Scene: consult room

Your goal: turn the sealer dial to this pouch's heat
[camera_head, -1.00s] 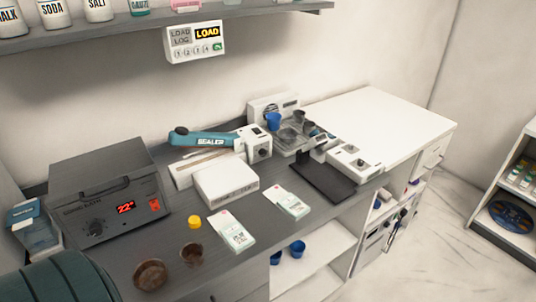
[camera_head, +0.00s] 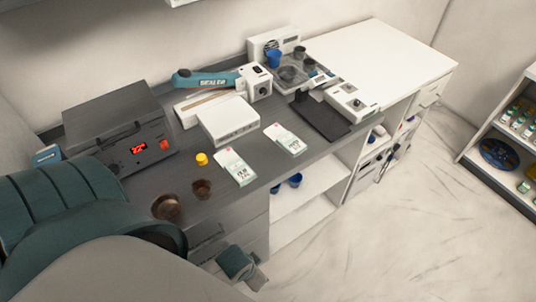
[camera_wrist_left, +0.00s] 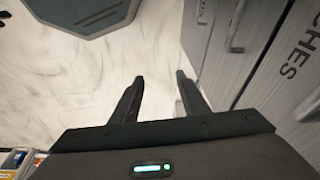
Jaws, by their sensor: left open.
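The sealer (camera_head: 205,78) has a teal lever arm over a white body, on the grey counter in the head view. A dark round dial (camera_head: 264,91) sits on the white box at its right end; its setting is too small to read. One white and green pouch (camera_head: 234,168) lies near the counter's front edge and another pouch (camera_head: 285,139) lies right of it. Their print is not legible. My left gripper (camera_wrist_left: 160,88) is open and empty over the floor, beside grey cabinet fronts in the left wrist view. It is well away from the dial. My right gripper is not seen.
A grey oven-like box (camera_head: 118,127) with a red display stands at the left. A white box (camera_head: 229,121) sits in front of the sealer. A yellow cap (camera_head: 202,158) and brown dishes (camera_head: 166,206) lie near the front.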

